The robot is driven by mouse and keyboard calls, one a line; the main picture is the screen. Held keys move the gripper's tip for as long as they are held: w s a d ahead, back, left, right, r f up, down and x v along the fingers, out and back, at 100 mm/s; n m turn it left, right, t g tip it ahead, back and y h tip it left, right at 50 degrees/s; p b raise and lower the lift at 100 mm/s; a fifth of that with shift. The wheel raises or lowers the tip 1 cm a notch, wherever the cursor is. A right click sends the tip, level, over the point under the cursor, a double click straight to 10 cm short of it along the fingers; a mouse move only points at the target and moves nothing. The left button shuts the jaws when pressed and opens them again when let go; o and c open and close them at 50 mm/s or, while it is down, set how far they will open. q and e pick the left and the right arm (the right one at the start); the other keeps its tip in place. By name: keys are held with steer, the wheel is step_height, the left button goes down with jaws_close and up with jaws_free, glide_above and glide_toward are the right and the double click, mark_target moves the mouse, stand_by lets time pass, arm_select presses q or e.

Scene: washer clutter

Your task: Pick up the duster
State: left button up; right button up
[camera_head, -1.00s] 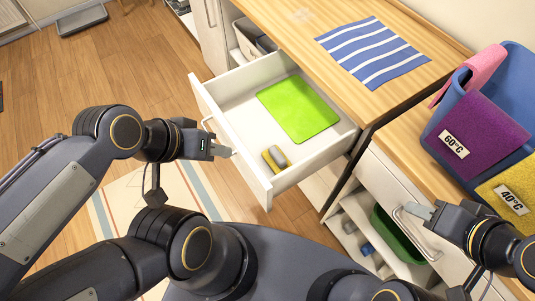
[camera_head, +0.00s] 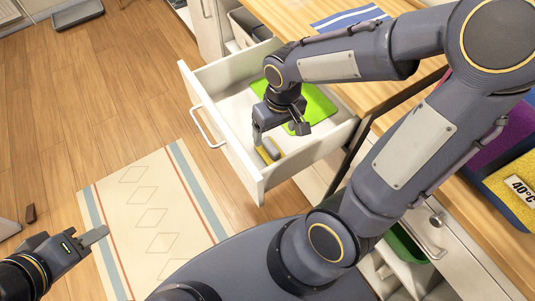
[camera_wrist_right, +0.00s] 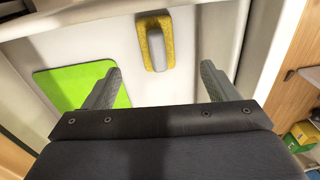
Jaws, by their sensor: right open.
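The duster, a yellow pad with a grey handle (camera_head: 268,152), lies on the floor of the open white drawer (camera_head: 231,139), near its front right corner. In the right wrist view the duster (camera_wrist_right: 155,42) shows whole, ahead of and between the fingertips. My right gripper (camera_head: 279,130) reaches down into the drawer just above the duster. Its fingers (camera_wrist_right: 160,70) are apart, with nothing between them. My left gripper (camera_head: 95,236) is at the lower left, away from the drawer.
A green mat (camera_head: 316,104) lies in the drawer beside the duster, partly covered by my right arm. The drawer walls rise close around the right gripper. The wooden counter (camera_head: 266,14) borders the drawer. A rug (camera_head: 150,222) lies on open floor at left.

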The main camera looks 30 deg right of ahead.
mark_target(271, 146)
steer(key=shift+g+h, duration=0.3)
steer(key=shift+h, duration=0.1)
steer(key=f, duration=0.3)
steer(key=w+f+b, duration=0.1)
steer(key=f, duration=0.7)
steer(key=shift+w+a+b, duration=0.15)
steer(key=shift+w+b, duration=0.2)
steer(key=c, duration=1.1)
steer(key=shift+r, duration=0.1)
step_height(271, 146, up, 10)
steer(key=shift+f+p, duration=0.1)
steer(key=shift+p, duration=0.85)
